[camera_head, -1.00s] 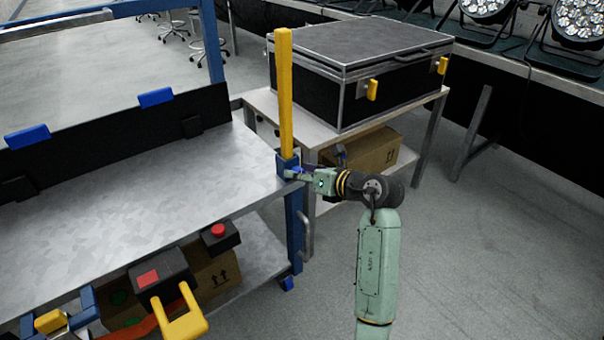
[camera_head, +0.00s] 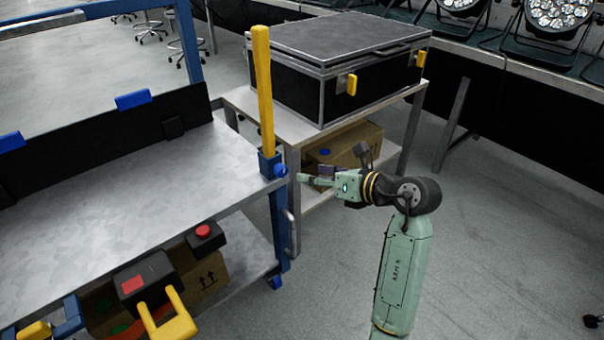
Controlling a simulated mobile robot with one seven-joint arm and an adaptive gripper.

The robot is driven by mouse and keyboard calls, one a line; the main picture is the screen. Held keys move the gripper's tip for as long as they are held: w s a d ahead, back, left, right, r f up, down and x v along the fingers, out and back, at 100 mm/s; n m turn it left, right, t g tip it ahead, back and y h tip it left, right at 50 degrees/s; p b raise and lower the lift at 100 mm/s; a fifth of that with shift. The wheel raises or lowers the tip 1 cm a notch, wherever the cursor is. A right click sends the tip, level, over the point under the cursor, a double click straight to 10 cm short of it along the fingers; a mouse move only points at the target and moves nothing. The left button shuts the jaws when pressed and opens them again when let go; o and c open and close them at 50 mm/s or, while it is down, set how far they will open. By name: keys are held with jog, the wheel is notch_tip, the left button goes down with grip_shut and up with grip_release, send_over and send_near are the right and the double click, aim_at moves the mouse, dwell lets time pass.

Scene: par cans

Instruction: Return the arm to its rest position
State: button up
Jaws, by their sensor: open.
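My gripper (camera_head: 308,177) is at the end of my pale green arm, in the middle of the head view. It is open and nothing shows between its fingers. It points left, toward the workbench corner. A yellow post (camera_head: 262,90) stands in a blue socket (camera_head: 269,166) at that corner, with a round blue knob (camera_head: 281,171) on the socket's right side. A small gap shows between the fingertips and the knob. My arm is bent at the elbow, over the open floor.
The grey workbench (camera_head: 110,200) fills the left. A black case (camera_head: 345,75) with yellow latches stands on a side table (camera_head: 240,98) behind my gripper. A cardboard box (camera_head: 375,142) is on its lower shelf. Stage lights (camera_head: 558,15) line the back right.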

jog(key=shift+s+d+r, duration=0.2)
jog(key=shift+s+d, duration=0.15)
jog(key=shift+s, duration=0.05)
